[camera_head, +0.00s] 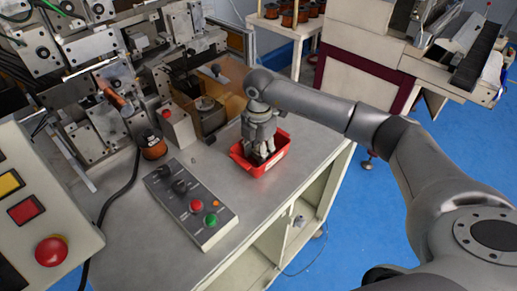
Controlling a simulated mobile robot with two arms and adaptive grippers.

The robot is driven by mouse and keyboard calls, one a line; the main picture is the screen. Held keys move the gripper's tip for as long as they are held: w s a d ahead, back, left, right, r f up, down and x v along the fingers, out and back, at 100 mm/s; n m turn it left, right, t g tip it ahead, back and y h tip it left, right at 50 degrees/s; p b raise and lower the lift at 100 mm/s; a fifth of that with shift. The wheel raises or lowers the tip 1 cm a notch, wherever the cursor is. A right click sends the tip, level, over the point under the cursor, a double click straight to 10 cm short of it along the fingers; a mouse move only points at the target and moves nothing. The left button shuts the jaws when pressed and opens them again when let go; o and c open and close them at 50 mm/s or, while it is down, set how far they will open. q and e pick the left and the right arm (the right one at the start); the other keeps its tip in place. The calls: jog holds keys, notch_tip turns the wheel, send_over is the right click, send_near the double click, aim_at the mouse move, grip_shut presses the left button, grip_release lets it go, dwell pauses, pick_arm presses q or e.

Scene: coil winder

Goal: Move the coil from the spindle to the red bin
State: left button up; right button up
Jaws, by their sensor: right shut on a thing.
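The red bin (278,160) stands on the grey worktop, right of the middle. My right gripper (262,155) points down into the bin's opening, with its fingertips at about rim height or just below. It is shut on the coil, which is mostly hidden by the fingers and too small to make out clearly. The spindle (117,100) of the winding machine is at the left, with a copper-coloured part on it. My left gripper is out of view.
A control box (190,205) with knobs and buttons lies in front of the bin. A dark and orange spool (152,147) stands by the machine. Several spools sit on a back shelf (285,27). The worktop's right edge is close to the bin.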

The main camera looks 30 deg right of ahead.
aim_at(258, 152)
jog(key=shift+f, duration=0.2)
jog(key=o, duration=0.5)
jog(key=shift+r, duration=0.2)
jog(key=shift+r, duration=0.2)
notch_tip(258, 152, up, 12)
jog(key=b, duration=0.3)
jog(key=shift+f+b, duration=0.15)
jog(key=shift+b, duration=0.25)
